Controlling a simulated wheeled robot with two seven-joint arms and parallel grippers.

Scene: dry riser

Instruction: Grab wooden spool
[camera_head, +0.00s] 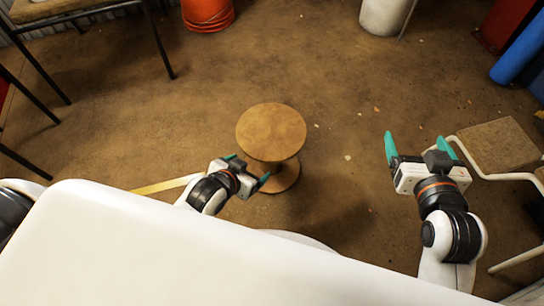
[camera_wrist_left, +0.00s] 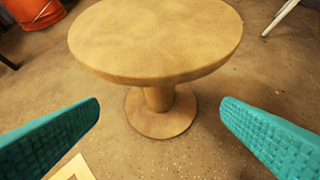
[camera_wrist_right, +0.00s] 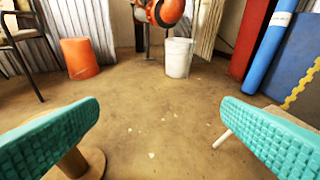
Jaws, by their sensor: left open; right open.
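The wooden spool (camera_head: 271,130) stands upright on the brown floor, with a round top disc, a narrow core and a round base. My left gripper (camera_head: 248,170) is open and empty, close to the spool's near left side. In the left wrist view the spool (camera_wrist_left: 157,45) is ahead, with its core (camera_wrist_left: 158,97) in line with the gap between the teal fingers (camera_wrist_left: 160,125). My right gripper (camera_head: 418,143) is open and empty, apart from the spool on the right. In the right wrist view part of the spool (camera_wrist_right: 90,162) shows at the lower left, partly hidden by a finger.
An orange bucket (camera_head: 208,14) and a white bucket (camera_head: 385,15) stand at the back. A chair (camera_head: 160,35) is at upper left. A stool with a wooden seat (camera_head: 499,145) is close to my right gripper. A blue roll (camera_head: 520,50) is at upper right. Floor beyond the spool is clear.

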